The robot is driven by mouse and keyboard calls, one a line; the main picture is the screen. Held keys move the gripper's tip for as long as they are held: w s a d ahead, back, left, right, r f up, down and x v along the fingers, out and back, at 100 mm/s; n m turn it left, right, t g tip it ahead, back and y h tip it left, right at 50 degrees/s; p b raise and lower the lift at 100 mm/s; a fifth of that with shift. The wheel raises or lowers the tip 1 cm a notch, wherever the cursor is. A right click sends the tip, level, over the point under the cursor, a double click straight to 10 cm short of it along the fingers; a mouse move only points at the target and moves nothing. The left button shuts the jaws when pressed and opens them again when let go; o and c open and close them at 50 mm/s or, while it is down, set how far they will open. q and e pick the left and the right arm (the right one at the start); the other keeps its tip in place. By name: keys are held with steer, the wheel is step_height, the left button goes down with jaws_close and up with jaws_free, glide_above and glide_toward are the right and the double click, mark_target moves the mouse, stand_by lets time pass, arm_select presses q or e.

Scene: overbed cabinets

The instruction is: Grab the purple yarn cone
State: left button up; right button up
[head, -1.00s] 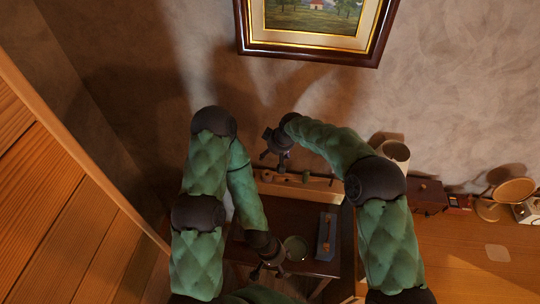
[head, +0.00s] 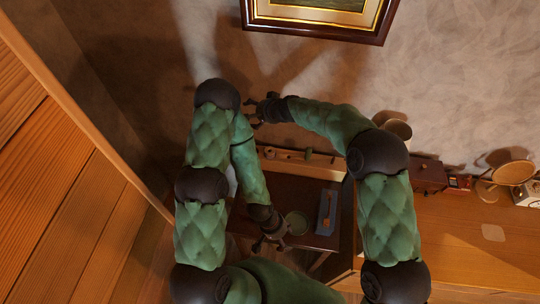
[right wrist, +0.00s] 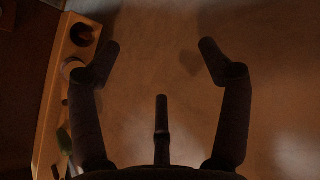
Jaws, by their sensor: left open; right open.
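I cannot make out a purple yarn cone in either view. A pale wooden ledge (head: 330,168) against the wall holds several small dark, brown and green objects. The same ledge (right wrist: 48,100) runs along the left of the right wrist view, with a dark round object (right wrist: 82,34), a pale round one (right wrist: 72,68) and a green one (right wrist: 65,140). My right gripper (head: 254,112) is near the wall above the ledge; in its wrist view the fingers (right wrist: 158,46) are spread, with nothing between them. My left gripper (head: 270,242) is open, low beside a green bowl (head: 297,223).
The bowl and a blue-grey tray (head: 327,212) are on a dark small table (head: 290,190). A wooden panel (head: 60,170) closes the left side.

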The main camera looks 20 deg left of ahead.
steer(key=w+f+m+t, duration=0.1)
steer(key=w+m+t, duration=0.1)
steer(key=m, duration=0.6)
steer(key=m+g+h+p, duration=0.2)
steer(key=m+h, duration=0.4)
steer(key=m, duration=1.3)
glide_toward(270, 151)
steer(key=shift+w+a+f, duration=0.1)
steer(key=shift+a+f, duration=0.1)
steer(key=shift+f, duration=0.35)
steer(key=shift+x, duration=3.05)
jaws_close()
